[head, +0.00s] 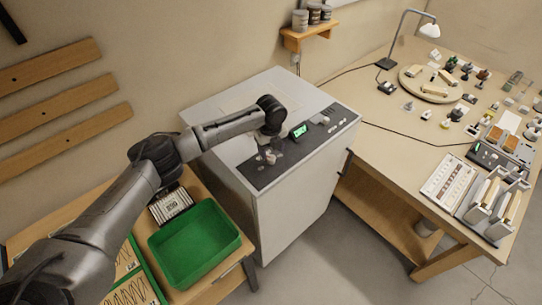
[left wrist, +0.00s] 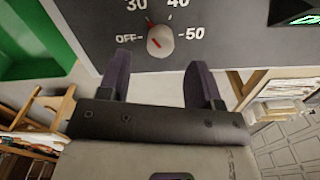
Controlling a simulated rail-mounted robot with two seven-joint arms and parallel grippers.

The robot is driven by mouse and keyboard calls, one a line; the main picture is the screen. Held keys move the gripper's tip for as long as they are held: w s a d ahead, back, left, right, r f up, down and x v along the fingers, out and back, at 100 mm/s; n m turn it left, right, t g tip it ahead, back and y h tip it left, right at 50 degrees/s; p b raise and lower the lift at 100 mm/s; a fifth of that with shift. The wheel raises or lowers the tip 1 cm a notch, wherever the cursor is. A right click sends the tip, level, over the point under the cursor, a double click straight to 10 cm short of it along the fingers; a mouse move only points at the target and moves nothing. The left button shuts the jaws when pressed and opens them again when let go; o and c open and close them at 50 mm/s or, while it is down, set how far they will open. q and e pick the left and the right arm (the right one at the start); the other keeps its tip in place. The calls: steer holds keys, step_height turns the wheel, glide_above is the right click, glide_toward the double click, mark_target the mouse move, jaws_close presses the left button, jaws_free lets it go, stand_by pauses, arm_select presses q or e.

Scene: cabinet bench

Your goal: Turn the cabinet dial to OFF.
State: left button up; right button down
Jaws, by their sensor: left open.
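The cabinet dial (left wrist: 160,41) is a pale round knob on the dark panel. Around it are printed OFF at left, 30 at upper left, 40 at upper right and 50 at right. A red mark by the knob points up and left, between OFF and 30, nearer 30. My left gripper (left wrist: 160,78) is open and empty, with its two dark fingers apart and the dial in line with the gap between them. I cannot tell whether they touch the panel. In the head view the gripper (head: 268,143) hangs over the panel of the grey cabinet (head: 290,205). My right gripper is not in view.
The panel's lit green display (head: 299,130) is right of the gripper. A green bin (head: 193,245) stands on the wooden bench at left. A table (head: 400,150) at right carries a lamp (head: 428,31), a round board and many small parts.

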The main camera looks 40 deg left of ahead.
mark_target(271, 157)
arm_select(q)
steer(key=shift+f, duration=2.15)
steer(key=c, duration=0.9)
steer(key=shift+r+n+p, duration=0.25)
steer(key=shift+n+p, duration=0.65)
steer(key=shift+p, duration=0.2)
steer(key=shift+c, duration=0.2)
steer(key=n+p, duration=0.5)
steer(key=n, duration=0.2)
steer(key=shift+n+p, duration=0.3)
steer(key=shift+f+n+p, duration=0.15)
steer(key=shift+n+p, duration=0.45)
steer(key=shift+n, duration=0.8)
